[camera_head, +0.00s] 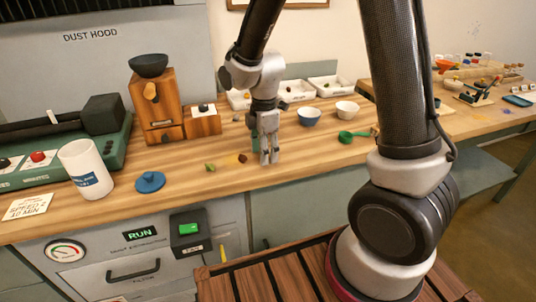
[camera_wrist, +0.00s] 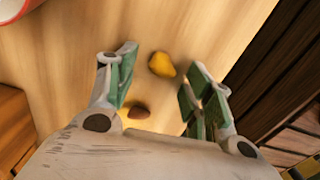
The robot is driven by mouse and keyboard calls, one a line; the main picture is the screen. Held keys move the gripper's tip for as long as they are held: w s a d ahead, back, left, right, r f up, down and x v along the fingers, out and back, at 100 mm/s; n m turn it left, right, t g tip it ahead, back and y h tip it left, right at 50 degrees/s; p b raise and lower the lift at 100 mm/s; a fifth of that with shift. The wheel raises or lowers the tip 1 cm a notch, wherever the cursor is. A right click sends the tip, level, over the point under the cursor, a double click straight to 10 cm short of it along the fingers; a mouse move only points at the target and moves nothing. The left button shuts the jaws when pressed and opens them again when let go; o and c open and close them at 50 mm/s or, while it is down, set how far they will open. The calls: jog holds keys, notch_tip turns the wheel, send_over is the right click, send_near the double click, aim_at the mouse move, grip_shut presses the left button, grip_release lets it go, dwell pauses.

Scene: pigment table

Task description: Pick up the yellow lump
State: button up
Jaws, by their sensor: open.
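The yellow lump (camera_wrist: 161,65) lies on the wooden table in the wrist view, between and slightly beyond the fingertips of my gripper (camera_wrist: 160,80). My gripper is open and empty, with its green-padded fingers spread apart. A brown lump (camera_wrist: 138,111) lies nearer the palm, partly cut off by the gripper body. In the head view my gripper (camera_head: 268,157) points down over the table.
A blue lid (camera_head: 150,182) and a white cup (camera_head: 86,168) stand left. A wooden grinder (camera_head: 158,108) is behind. The table's front edge runs close by.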

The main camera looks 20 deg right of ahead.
jog(key=c, duration=0.9)
jog(key=shift+r, duration=0.15)
jog(key=shift+c, duration=0.2)
